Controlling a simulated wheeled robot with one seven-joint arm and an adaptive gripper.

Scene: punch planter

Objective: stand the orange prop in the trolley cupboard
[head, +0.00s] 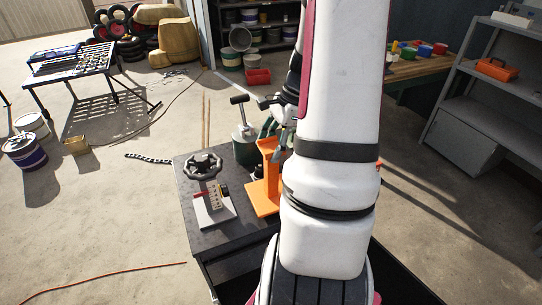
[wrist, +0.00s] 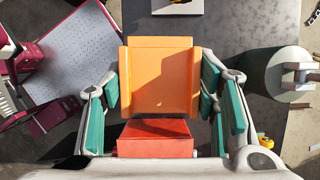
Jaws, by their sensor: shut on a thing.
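The orange prop (head: 263,197) is an upright piece on a flat foot, at the trolley's top in the head view. In the wrist view its orange face (wrist: 160,80) fills the space between the teal finger pads, with a red-orange block below it. My gripper (wrist: 160,92) is shut on the prop. In the head view my arm hides most of the gripper and part of the prop. I cannot tell whether the foot touches the top. The trolley (head: 230,234) is dark grey; its cupboard interior is not clearly visible.
A handwheel on a pale stand (head: 214,208) is left of the prop. A dark green canister with a T-handle (head: 243,146) stands behind it. Grey shelving (head: 470,120) is at right, and a slatted table (head: 75,62) at far left. The floor left of the trolley is mostly clear.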

